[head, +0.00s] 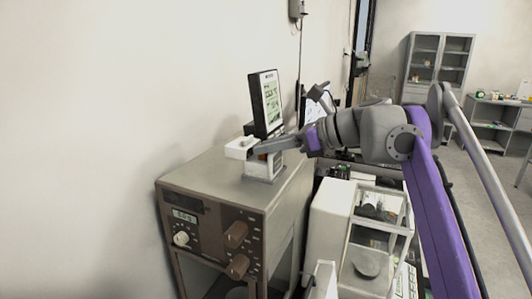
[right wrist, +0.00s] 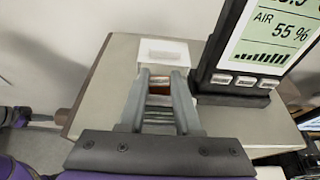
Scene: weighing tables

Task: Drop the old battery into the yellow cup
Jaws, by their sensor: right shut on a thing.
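My right gripper (head: 262,149) reaches in from the right over the top of the brown balance. Its fingers (right wrist: 158,78) are shut on a small copper-brown thing, which I take for the old battery (right wrist: 159,88). Most of that thing is hidden between the fingers. A white block (right wrist: 165,53) with a shallow recess lies just past the fingertips, and it also shows in the head view (head: 239,148). I cannot tell whether the fingertips touch it. I see no yellow cup in either view. My left gripper does not show clearly.
The brown balance (head: 213,176) with knobs stands against the wall. An upright display (head: 265,103) stands close beside the fingers, also in the right wrist view (right wrist: 243,83). A glass-sided balance (head: 365,235) stands at right. A cabinet (head: 437,68) is far back.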

